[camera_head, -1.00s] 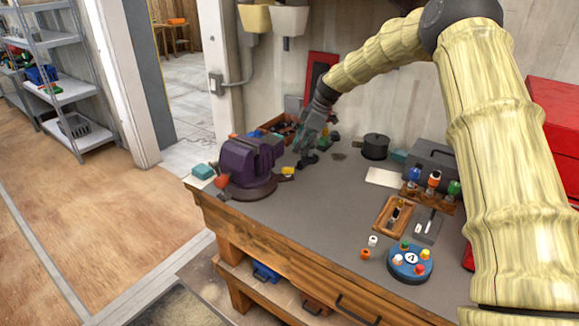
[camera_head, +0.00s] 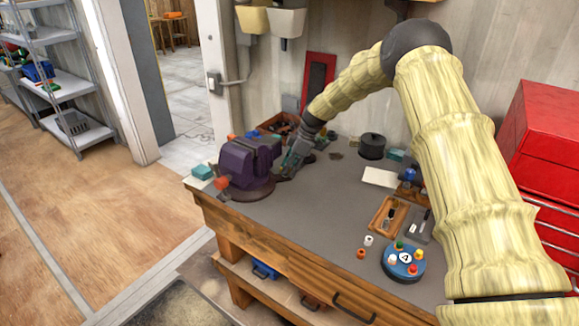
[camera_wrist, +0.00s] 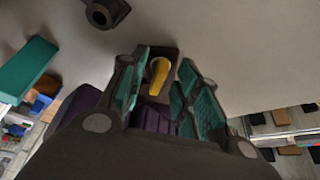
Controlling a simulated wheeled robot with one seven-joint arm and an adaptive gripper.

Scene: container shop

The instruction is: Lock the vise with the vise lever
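The purple vise (camera_head: 240,165) stands on its round dark base near the left end of the workbench. My gripper (camera_head: 287,171) is close to the vise's right side, pointing down and left. In the wrist view, the gripper's teal-padded fingers (camera_wrist: 164,62) are apart. A yellow piece (camera_wrist: 158,76), which looks like the vise lever, shows in the gap between them on a dark part. I cannot tell whether either finger touches it. Purple vise body (camera_wrist: 152,119) shows below it. In the head view my gripper hides the yellow piece.
The grey workbench (camera_head: 318,195) is clear in front of the gripper. A teal block (camera_head: 203,171) lies left of the vise. A brown bin (camera_head: 280,124) and a black round pot (camera_head: 371,146) stand behind. A blue round tray (camera_head: 404,276) with coloured pegs is at front right.

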